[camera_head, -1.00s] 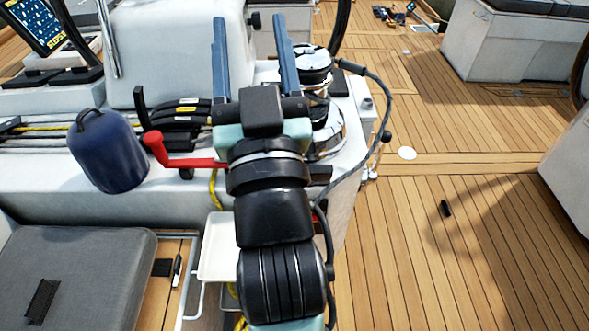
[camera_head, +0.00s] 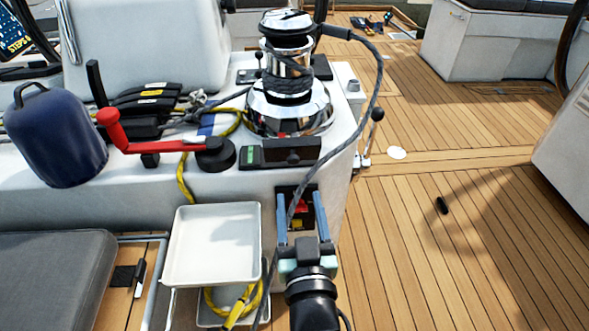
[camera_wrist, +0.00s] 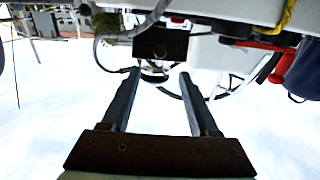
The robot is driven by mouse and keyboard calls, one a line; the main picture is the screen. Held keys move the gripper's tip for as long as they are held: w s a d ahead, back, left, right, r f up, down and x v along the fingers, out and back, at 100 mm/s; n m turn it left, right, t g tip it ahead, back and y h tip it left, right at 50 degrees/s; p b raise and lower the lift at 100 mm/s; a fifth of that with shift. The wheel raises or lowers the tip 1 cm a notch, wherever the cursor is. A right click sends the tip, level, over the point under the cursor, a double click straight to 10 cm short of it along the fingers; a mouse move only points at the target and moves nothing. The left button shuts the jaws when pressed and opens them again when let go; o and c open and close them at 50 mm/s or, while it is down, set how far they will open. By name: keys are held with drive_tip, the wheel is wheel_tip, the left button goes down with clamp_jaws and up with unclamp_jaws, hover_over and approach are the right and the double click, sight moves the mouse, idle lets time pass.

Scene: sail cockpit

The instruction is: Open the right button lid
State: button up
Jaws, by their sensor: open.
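Two small dark covers sit side by side on the console edge below the chrome winch in the head view. The right one, which I take for the right button lid (camera_head: 292,152), is a wide black block with a round spot. The left one (camera_head: 250,157) carries a green label. My gripper (camera_head: 302,216) is open and empty, fingers upward, below the right cover and in front of a recessed panel with red and yellow parts (camera_head: 301,206). In the wrist view a dark rectangular plate (camera_wrist: 160,45), probably that lid, lies beyond the open fingers (camera_wrist: 155,75).
The chrome winch (camera_head: 289,95) stands behind the covers. A red-handled crank (camera_head: 112,130) and blue bag (camera_head: 55,135) are at left. A dark cord (camera_head: 372,85) loops right of the winch and hangs beside my gripper.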

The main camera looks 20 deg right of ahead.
sight(294, 161)
drive_tip(key=b+x, duration=0.2)
drive_tip(key=x, duration=0.7)
drive_tip(key=shift+w, duration=0.25)
clamp_jaws()
idle(1.1)
